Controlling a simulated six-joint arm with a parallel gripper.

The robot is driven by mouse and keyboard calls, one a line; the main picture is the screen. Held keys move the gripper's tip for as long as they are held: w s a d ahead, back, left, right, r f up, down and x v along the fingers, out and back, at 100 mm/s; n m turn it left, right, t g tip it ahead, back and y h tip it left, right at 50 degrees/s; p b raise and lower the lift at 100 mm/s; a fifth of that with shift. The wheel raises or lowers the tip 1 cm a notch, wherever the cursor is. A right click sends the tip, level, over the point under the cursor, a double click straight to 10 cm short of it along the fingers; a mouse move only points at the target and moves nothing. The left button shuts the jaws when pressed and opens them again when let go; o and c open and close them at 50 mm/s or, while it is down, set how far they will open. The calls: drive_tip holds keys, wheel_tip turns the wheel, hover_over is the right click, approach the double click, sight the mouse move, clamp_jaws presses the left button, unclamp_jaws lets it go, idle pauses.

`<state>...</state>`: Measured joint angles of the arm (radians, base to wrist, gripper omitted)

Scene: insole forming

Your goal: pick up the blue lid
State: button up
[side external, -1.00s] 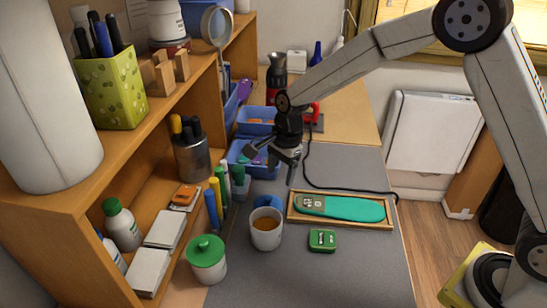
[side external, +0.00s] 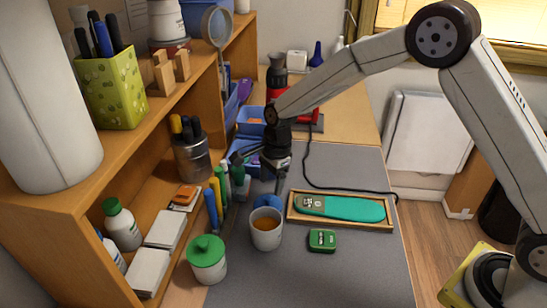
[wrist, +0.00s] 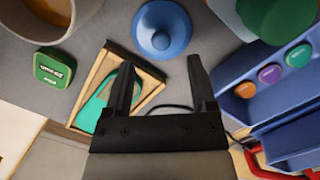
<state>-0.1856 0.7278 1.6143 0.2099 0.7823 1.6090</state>
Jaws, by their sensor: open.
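The blue lid (wrist: 161,29) is a round disc with a raised knob, lying on the grey mat at the top middle of the wrist view. In the side view the blue lid (side external: 267,202) shows just behind the white mug, which hides part of it. My gripper (wrist: 160,66) is open and empty. In the wrist view the lid sits beyond the fingertips, roughly centred between them and apart from both. In the side view my gripper (side external: 258,175) is above and behind the lid, pointing down.
A mug (side external: 266,231) of brown liquid stands close to the lid. A green tin (side external: 322,241) and a framed teal insole (side external: 342,208) lie to the right. Marker pens (side external: 211,208), a green-lidded jar (side external: 207,262) and blue bins (wrist: 292,106) are nearby. The front mat is clear.

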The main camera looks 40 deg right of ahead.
sight(268, 197)
drive_tip(key=shift+a+f, duration=0.2)
drive_tip(key=shift+f, duration=1.1)
drive_tip(key=shift+a+f, duration=0.2)
drive_tip(key=shift+f, duration=1.05)
clamp_jaws()
